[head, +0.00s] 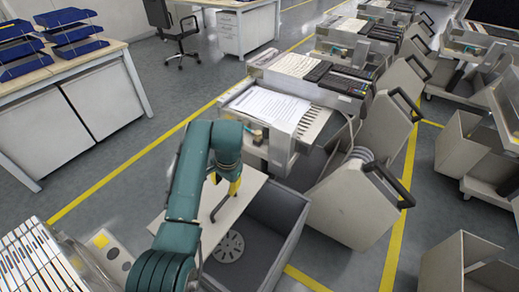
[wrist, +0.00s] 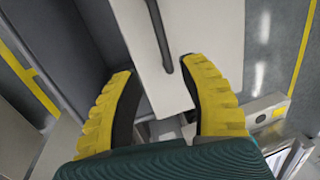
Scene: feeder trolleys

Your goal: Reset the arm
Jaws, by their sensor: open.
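My arm (head: 183,185) is teal and bent over the trolley area, with its forearm pointing down. My gripper (wrist: 156,68) has two yellow ridged fingers with dark inner pads. They stand well apart in the wrist view with nothing held between them. In the head view the yellow fingers are partly hidden by the arm's end. A pale flat panel (wrist: 205,25) with a dark bar lies beyond the fingertips. The same panel (head: 240,205) shows beneath my gripper in the head view. I cannot tell the exact gap between fingertips and panel.
A feeder trolley (head: 280,105) with papers is just beyond. More trolleys fill the right side. A desk (head: 85,75) with blue trays (head: 75,35) stands left. Floor (head: 135,130) between is clear.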

